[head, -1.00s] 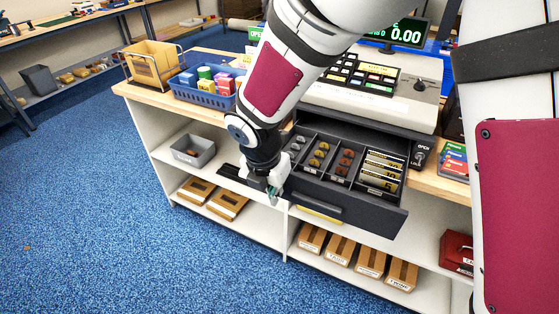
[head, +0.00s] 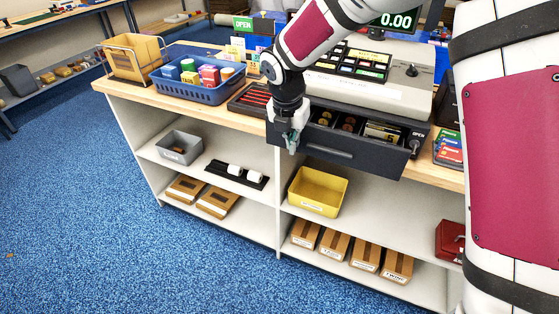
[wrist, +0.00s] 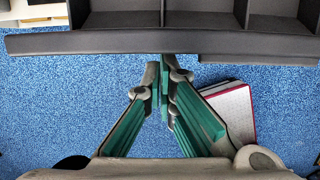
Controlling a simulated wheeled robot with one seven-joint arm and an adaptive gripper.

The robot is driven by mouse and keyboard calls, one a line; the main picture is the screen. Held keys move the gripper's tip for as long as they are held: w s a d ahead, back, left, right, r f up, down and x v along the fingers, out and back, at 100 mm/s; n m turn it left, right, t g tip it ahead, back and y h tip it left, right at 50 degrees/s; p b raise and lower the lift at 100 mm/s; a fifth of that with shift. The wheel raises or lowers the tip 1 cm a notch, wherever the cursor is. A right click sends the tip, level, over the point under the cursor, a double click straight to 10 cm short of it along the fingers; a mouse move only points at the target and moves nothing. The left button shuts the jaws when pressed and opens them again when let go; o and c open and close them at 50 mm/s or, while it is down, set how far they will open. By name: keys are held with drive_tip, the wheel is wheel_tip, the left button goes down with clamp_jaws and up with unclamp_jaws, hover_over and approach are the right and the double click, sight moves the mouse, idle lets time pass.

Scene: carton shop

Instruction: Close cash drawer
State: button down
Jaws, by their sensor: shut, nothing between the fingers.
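The dark cash drawer (head: 365,160) is partly open below the grey cash register (head: 375,85). Coin compartments and some notes show in the gap. In the wrist view, the drawer's front wall (wrist: 250,43) crosses the top, with compartments behind it. My gripper (head: 291,142) is shut and empty, pointing down at the left part of the drawer front, left of its handle. In the wrist view its green fingertips (wrist: 166,66) meet just below the front wall. I cannot tell whether they touch it. The arm hides the drawer's far left corner.
A blue basket (head: 198,88) of small boxes and a wire rack with a carton (head: 138,58) stand left on the wooden counter. A yellow bin (head: 318,190) sits on the shelf below the drawer. The blue floor in front is clear.

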drive_tip(key=w+d, duration=0.1)
drive_tip(key=w, duration=0.1)
drive_tip(key=w+d+b, duration=0.1)
drive_tip(key=w, duration=0.2)
drive_tip(key=w+b, duration=0.1)
drive_tip(key=w, duration=0.2)
drive_tip(key=shift+d, duration=0.4)
drive_tip(key=shift+w+d+b, duration=0.3)
drive_tip(key=shift+w+d, duration=0.05)
drive_tip(key=shift+w, duration=0.4)
drive_tip(key=shift+r, duration=0.1)
